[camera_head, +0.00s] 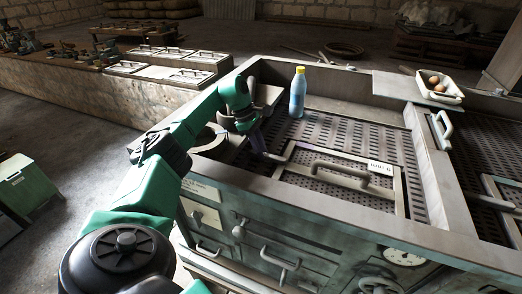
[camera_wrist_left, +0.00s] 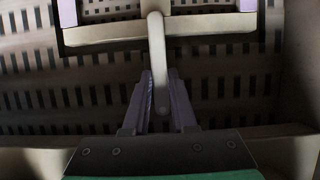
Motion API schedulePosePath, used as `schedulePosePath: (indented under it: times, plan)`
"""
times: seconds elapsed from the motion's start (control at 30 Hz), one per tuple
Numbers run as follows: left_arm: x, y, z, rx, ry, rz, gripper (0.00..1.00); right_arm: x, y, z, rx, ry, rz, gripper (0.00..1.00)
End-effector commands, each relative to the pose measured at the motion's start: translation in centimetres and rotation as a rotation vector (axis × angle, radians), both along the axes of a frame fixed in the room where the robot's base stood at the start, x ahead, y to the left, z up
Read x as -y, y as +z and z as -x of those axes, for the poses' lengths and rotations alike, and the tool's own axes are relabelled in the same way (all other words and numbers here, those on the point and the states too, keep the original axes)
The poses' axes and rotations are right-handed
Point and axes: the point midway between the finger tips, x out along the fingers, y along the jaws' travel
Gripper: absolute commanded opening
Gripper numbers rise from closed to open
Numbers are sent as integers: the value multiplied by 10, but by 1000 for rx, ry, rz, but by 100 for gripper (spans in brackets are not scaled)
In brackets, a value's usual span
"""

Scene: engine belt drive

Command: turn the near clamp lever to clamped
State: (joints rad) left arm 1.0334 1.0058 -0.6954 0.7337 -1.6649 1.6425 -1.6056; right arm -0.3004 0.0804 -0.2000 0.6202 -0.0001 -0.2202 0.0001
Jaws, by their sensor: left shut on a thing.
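The near clamp lever is a pale grey bar with a rounded end; in the left wrist view the lever (camera_wrist_left: 157,55) runs up from between my fingers to the edge of a framed panel. In the head view the lever (camera_head: 277,158) shows at the left edge of the framed hatch panel (camera_head: 290,179), which has a curved handle and a white label. My left gripper (camera_head: 259,144) reaches down to it from the left, and in the wrist view the gripper (camera_wrist_left: 162,100) is shut on the lever, one finger on each side. My right gripper is not in view.
A blue bottle (camera_head: 298,92) with a yellow cap stands on the perforated deck behind the gripper. A white tray (camera_head: 452,97) with brown eggs sits at the back right. A gauge (camera_head: 404,256) and handles are on the bench front. Perforated deck lies bare behind the panel.

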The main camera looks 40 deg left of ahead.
Motion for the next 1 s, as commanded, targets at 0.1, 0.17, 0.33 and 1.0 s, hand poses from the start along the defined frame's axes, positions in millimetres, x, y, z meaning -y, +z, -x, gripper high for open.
schedulePosePath:
  times: [0.1, 0.17, 0.33, 1.0]
  plan:
    - [0, 2, -1, 5, -16, 0, 0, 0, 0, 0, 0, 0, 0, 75]
    - [0, 2, -1, 5, -22, 0, 0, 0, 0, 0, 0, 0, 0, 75]
    - [0, 1, -1, 5, -26, 0, 0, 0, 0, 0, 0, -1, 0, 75]
    - [-3, 5, -1, 3, -24, -1, 55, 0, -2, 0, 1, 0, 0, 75]
